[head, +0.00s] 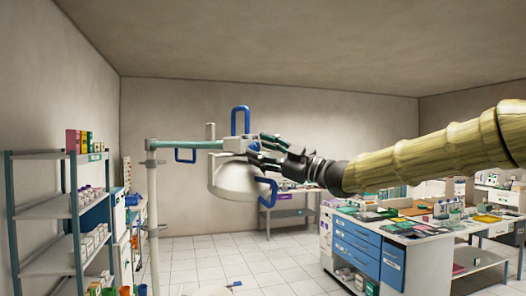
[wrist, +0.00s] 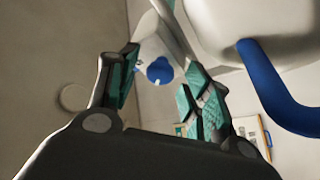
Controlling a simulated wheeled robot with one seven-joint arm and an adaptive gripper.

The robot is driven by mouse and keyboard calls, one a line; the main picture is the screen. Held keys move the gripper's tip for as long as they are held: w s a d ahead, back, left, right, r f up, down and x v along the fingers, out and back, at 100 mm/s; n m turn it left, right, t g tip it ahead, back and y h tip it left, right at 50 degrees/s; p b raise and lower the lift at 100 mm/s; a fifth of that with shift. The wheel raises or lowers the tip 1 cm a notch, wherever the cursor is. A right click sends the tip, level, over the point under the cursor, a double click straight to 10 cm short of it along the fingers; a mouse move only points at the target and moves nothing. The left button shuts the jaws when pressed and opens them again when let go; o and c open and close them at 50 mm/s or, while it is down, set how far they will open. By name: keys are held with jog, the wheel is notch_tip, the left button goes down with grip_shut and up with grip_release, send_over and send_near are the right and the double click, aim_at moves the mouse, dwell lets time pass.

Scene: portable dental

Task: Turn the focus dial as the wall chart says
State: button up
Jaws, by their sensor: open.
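The blue dial (wrist: 160,70) is a round knob on a white housing in the wrist view. It appears in the gap between my two fingers; I cannot tell how far beyond the fingertips it is, and no contact is clear. My gripper (head: 261,147) is open and empty, at the right side of the white dental lamp head (head: 234,180) in the head view. A small blue part (head: 254,147), likely the dial, shows between the fingers there. No dial marks are legible. A pale sheet with an orange edge (wrist: 252,130) shows in the wrist view; whether it is the wall chart is unclear.
A blue handle loop (wrist: 272,90) curves close to the right finger. Another blue handle (head: 240,120) rises above the lamp. A teal arm (head: 186,145) joins the lamp to a white post (head: 152,215). Shelves (head: 55,205) stand left, a cluttered counter (head: 400,228) right.

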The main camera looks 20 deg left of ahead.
jog(key=v, duration=1.2)
